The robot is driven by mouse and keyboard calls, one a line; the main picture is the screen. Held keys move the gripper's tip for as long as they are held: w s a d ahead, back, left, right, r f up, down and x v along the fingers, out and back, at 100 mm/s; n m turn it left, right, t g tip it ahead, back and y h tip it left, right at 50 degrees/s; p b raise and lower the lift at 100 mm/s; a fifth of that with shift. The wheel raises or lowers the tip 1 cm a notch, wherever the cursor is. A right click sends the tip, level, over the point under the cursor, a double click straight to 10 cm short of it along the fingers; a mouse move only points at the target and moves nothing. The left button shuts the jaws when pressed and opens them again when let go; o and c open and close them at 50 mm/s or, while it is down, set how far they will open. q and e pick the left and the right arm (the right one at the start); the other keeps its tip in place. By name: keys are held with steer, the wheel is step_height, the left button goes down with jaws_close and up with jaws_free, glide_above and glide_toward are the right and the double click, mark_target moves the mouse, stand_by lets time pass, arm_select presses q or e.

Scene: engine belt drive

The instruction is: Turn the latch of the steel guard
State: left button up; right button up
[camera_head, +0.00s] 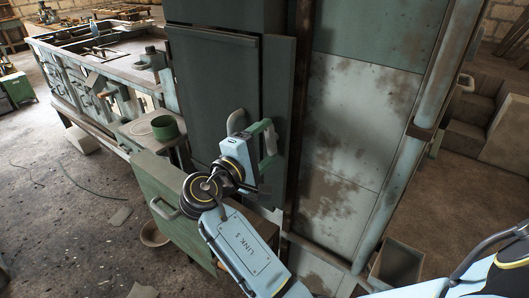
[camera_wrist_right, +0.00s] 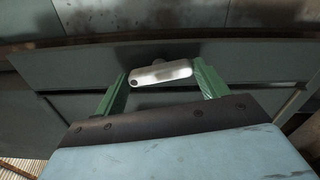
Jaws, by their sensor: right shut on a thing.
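The steel guard (camera_head: 215,85) is a tall dark grey-green door panel in the middle of the head view. In the right wrist view its latch (camera_wrist_right: 160,73) is a short pale metal bar, slightly tilted, with a dark pin at one end. My right gripper (camera_head: 266,143) is at the right edge of the guard, and in the wrist view its two green fingers (camera_wrist_right: 162,84) are shut on the latch, one at each end of the bar. In the head view the gripper and wrist hide most of the latch area. My left gripper is not in view.
A green cabinet (camera_head: 160,185) with a handle is below left. A small table carries a green pot (camera_head: 165,127). A long workbench (camera_head: 120,65) runs at the left. Light stained panels (camera_head: 355,130) are to the right.

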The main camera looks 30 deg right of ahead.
steer(key=shift+f+m+b, duration=0.1)
steer(key=shift+m+b, duration=0.75)
steer(key=shift+m, duration=0.15)
steer(key=o, duration=1)
steer(key=shift+a, duration=0.1)
steer(key=shift+b+v, duration=0.85)
steer(key=shift+v, duration=2.9)
